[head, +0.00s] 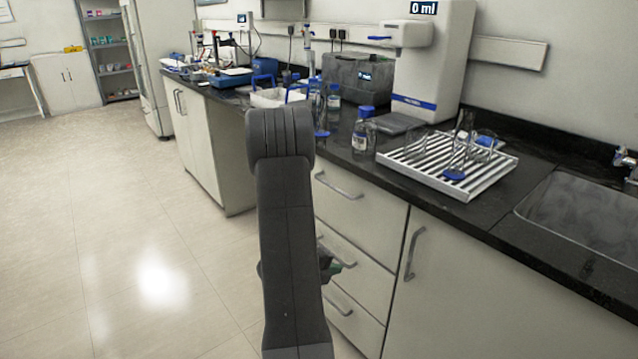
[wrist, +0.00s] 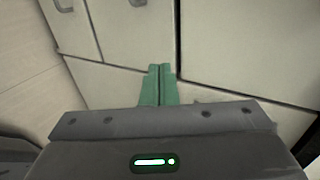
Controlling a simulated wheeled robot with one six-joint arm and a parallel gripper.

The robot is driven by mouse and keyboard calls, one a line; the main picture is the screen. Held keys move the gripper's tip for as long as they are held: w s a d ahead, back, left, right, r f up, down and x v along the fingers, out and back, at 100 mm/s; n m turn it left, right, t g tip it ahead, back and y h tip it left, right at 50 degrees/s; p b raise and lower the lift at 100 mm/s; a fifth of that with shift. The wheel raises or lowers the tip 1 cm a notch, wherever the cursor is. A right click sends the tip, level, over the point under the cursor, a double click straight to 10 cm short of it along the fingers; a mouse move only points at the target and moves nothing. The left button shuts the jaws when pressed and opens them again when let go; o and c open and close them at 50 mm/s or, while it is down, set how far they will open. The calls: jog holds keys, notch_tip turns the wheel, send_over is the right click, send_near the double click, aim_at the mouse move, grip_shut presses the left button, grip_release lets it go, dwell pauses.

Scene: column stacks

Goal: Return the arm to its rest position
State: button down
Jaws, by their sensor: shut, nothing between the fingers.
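My arm rises in front of the counter in the head view, bent at its top joint, with its lower part hanging toward the floor. My gripper (wrist: 160,84) shows in the wrist view as two green fingers side by side, shut and empty. It points at the pale cabinet fronts (wrist: 226,50).
The black counter (head: 480,215) holds a white drying rack (head: 425,178), a capped bottle (head: 361,136), a grey box (head: 350,80) and a white dispenser (head: 435,60). A sink (head: 585,215) is at the right. Drawers with handles (head: 338,188) are close to the arm. The floor (head: 120,200) at left is clear.

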jog(key=b, duration=0.2)
send_near(371, 262)
jog(key=x, duration=0.5)
jog(key=shift+f, duration=0.35)
jog(key=shift+w+d, duration=0.45)
jog(key=shift+d, duration=0.05)
jog(key=shift+s+a, duration=0.1)
jog(key=shift+s, duration=0.05)
